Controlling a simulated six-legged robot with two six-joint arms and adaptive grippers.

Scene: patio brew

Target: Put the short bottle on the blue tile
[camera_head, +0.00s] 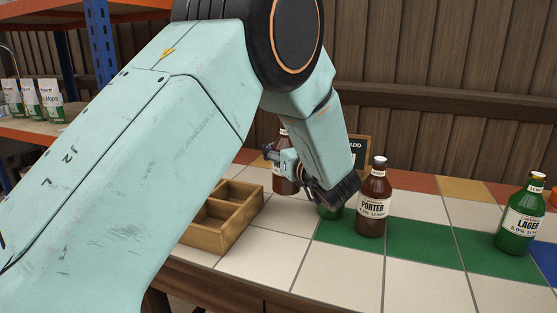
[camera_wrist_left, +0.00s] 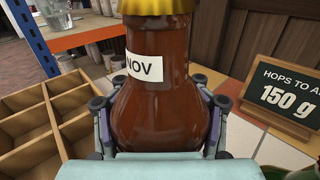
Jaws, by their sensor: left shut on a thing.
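My left gripper (camera_head: 290,165) is shut on a brown bottle (camera_head: 284,184), beside the wooden crate. In the left wrist view the gripper's fingers flank the brown bottle (camera_wrist_left: 158,105), which has a gold cap and a white label ending in "NOV". It looks upright; my arm hides part of it in the head view, so I cannot tell its full height or whether its base touches the counter. The blue tile (camera_head: 546,256) shows at the right edge of the head view, partly cut off. My right gripper is not in view.
A brown PORTER bottle (camera_head: 374,205) and a green LAGER bottle (camera_head: 520,218) stand on the counter's green tiles. The divided crate (camera_head: 221,212) is at left. A hops sign (camera_wrist_left: 287,98) stands behind. White front tiles are clear.

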